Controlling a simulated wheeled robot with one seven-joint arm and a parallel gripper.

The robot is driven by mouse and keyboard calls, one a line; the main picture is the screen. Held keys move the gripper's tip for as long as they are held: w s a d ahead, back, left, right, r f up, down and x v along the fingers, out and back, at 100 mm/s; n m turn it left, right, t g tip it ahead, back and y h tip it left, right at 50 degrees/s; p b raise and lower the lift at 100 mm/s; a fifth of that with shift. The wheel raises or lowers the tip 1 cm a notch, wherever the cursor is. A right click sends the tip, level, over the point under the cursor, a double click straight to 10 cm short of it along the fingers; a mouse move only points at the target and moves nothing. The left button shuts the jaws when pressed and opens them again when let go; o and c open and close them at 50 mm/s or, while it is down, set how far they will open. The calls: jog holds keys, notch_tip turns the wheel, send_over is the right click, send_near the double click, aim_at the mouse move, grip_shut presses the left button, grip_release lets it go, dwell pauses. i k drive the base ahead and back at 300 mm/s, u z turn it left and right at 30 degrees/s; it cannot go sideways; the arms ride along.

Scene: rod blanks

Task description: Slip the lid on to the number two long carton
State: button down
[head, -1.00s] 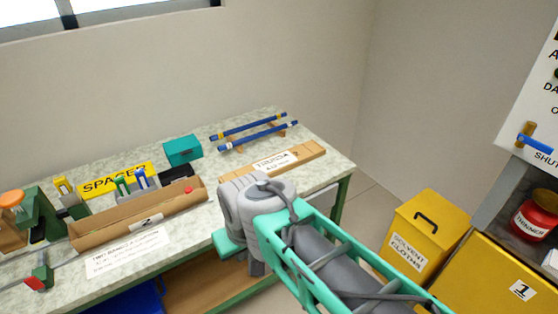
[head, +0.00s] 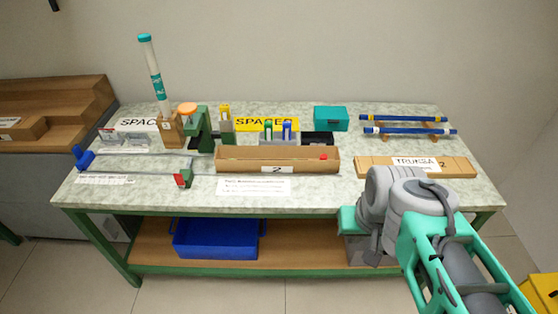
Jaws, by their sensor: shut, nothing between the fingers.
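The long brown carton (head: 230,163) marked 2 lies open at the front middle of the bench, in the head view. A small red end shows inside it at the right. A long flat cardboard piece (head: 462,168) with a TRUKSA label and a 2 lies on the bench to its right; it looks like the lid. The lid is apart from the carton. My gripper (head: 362,252) is below my grey wrist, in front of the bench's front edge. It is shut and empty, away from the carton and lid. Its fingertips are hard to make out.
Blue rods (head: 408,130) lie on wooden supports behind the lid. A teal box (head: 331,118) and a green and orange device (head: 200,128) stand along the back. A tube (head: 151,72) stands upright in a wooden block. A blue bin (head: 216,240) is on the lower shelf.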

aim_at(312, 152)
jog(key=z, duration=1.25)
jog(key=i, duration=0.9)
jog(key=u, duration=2.8)
